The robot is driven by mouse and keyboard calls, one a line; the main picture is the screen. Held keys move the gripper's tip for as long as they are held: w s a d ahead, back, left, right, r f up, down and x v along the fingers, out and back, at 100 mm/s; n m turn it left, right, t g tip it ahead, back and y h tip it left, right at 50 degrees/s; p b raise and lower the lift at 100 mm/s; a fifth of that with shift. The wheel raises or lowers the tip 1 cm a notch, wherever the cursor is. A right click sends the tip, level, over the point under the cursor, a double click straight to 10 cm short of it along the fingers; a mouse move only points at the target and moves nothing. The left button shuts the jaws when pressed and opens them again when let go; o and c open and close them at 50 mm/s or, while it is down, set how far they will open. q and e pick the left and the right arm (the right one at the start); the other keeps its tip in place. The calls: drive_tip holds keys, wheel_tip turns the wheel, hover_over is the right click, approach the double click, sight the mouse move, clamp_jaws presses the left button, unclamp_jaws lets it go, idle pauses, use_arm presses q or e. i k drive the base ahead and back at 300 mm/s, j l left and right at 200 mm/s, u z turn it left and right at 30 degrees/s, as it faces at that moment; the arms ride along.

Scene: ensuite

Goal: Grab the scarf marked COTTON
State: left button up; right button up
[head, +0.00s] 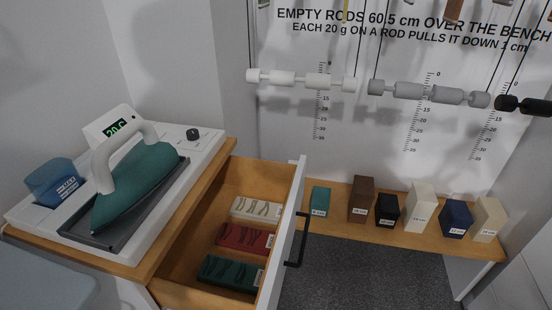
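Three folded scarf-like cloths lie in a row in an open wooden drawer (262,172). A cream cloth (256,209) is at the back, a dark red cloth (244,239) is in the middle and a dark green cloth (230,272) is nearest. Small pale labels show at the right ends of the red and green ones, too small to read, so I cannot tell which is marked COTTON. Neither of my grippers is in view.
The drawer's white front has a black handle (298,240). A teal iron (135,183) and a blue cup (54,182) stand on the cabinet at left. Several labelled blocks stand on a wooden bench (335,226). Grey, white and black rods (301,79) hang above it.

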sight(233, 275)
drive_tip(key=k, duration=0.15)
drive_tip(key=i, duration=0.15)
drive_tip(key=i+l+u, duration=0.2)
drive_tip(key=u, duration=0.25)
drive_tip(key=i+l+u, duration=0.2)
drive_tip(key=u, duration=0.25)
drive_tip(key=i+l+u, duration=0.1)
drive_tip(key=l+u, duration=0.4)
drive_tip(key=i+l+u, duration=0.1)
drive_tip(key=l+u, duration=0.2)
drive_tip(key=u, duration=0.15)
